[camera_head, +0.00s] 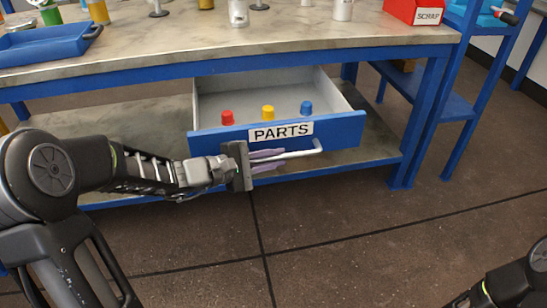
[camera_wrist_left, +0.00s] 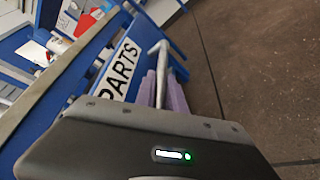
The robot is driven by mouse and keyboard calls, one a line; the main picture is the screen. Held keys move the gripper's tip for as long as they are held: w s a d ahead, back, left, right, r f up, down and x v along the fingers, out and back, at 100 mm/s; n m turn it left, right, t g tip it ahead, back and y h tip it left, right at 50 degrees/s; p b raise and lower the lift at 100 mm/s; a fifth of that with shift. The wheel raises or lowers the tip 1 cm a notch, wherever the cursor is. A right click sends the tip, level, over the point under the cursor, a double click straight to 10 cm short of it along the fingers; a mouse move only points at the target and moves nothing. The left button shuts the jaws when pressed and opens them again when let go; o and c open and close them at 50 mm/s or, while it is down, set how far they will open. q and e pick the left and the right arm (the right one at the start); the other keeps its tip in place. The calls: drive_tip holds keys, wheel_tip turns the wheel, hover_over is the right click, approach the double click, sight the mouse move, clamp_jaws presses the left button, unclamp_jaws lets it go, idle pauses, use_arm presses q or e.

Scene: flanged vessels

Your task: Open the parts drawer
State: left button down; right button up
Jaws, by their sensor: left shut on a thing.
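The parts drawer (camera_head: 215,143) has a blue front with a white PARTS label and hangs under the workbench. It is pulled out, and its grey inside shows. My left gripper (camera_head: 268,160) is shut on the drawer's pale bar handle (camera_head: 307,152), near the handle's left part. In the left wrist view the purple fingers (camera_wrist_left: 165,92) lie on both sides of the handle (camera_wrist_left: 160,62), below the PARTS label (camera_wrist_left: 120,68). A red (camera_head: 227,118), a yellow (camera_head: 267,112) and a blue (camera_head: 306,108) capped item stand in the drawer. My right gripper is not in view.
The workbench top (camera_head: 300,40) holds a blue tray (camera_head: 45,45), several small vessels and a red SCRAP bin (camera_head: 415,11). A blue shelf rack (camera_head: 455,105) stands at the right. The floor (camera_head: 360,225) in front of the drawer is clear.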

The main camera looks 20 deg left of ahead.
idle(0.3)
use_arm(q)
drive_tip(key=c, duration=1.4)
unclamp_jaws()
drive_tip(key=shift+s, duration=0.1)
drive_tip(key=p+v, duration=0.2)
drive_tip(key=v, duration=0.4)
drive_tip(key=shift+s+a+r, duration=0.15)
drive_tip(key=shift+a+r, duration=0.05)
drive_tip(key=shift+s+a, duration=0.3)
drive_tip(key=shift+s, duration=0.2)
